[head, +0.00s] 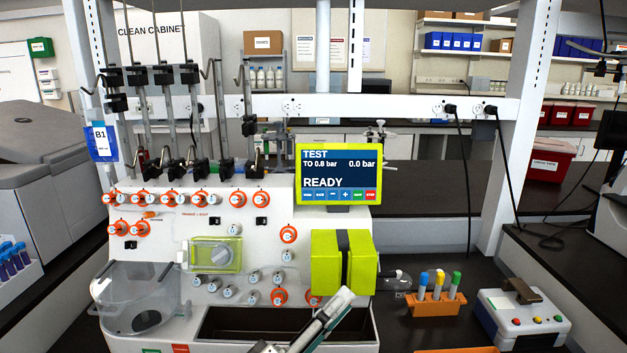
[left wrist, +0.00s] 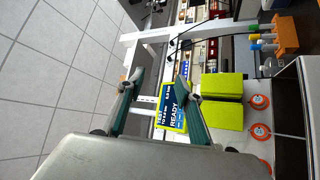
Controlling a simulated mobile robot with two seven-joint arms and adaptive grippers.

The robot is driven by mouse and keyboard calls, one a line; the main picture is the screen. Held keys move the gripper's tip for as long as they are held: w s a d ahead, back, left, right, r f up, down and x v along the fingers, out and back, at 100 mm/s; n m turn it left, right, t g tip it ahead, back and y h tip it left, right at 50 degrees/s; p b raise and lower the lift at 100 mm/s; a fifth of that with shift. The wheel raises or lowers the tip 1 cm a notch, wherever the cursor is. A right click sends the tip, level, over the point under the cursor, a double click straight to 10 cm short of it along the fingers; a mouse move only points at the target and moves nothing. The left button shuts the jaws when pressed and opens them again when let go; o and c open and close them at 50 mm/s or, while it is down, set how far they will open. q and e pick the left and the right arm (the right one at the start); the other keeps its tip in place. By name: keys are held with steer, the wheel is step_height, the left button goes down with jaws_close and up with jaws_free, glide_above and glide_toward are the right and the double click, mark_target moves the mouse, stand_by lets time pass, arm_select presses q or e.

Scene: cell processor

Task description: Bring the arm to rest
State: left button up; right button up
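My left gripper (head: 322,322) shows at the bottom middle of the head view, in front of the cell processor's (head: 150,260) dark tray opening. In the left wrist view my left gripper (left wrist: 160,78) has its two fingers spread apart with nothing between them. The screen (head: 338,174) reads "TEST", "TO 0.8 bar", "0.0 bar" and "READY". The screen also shows between and beyond the fingers in the left wrist view (left wrist: 172,108). A yellow-green block (head: 327,262) is on the processor's front, near my gripper in the head view. My right gripper is in neither view.
An orange rack (head: 436,304) with capped tubes and a grey device with coloured buttons (head: 522,322) stand on the right bench. A clear curved cover (head: 140,300) juts out at the processor's lower left. Open tiled floor (left wrist: 50,90) shows in the left wrist view.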

arm_select(q)
steer(key=s+f+m+g+h, duration=0.1)
steer(key=s+f+m+g, duration=0.15)
steer(key=s+m, duration=0.35)
steer(key=a+f+m+g+y, duration=0.2)
steer(key=a+f+m+y, duration=0.6)
steer(key=f, duration=0.8)
steer(key=s+a+f+n+g+y, duration=0.1)
steer(key=s+a+f+y, duration=0.3)
steer(key=a, duration=0.7)
steer(key=s+a+f+n+g+y, duration=0.1)
steer(key=s+a+f+y, duration=0.3)
steer(key=a, duration=0.6)
steer(key=s+a+f+n+g+y, duration=0.1)
steer(key=s+a+y, duration=0.1)
steer(key=a+y, duration=0.65)
steer(key=d+f+n+t+h, duration=0.3)
steer(key=d+f+h, duration=0.6)
steer(key=f, duration=0.7)
steer(key=shift+w+d+f, duration=0.2)
steer(key=shift+w+d, duration=0.25)
steer(key=shift+d, duration=0.8)
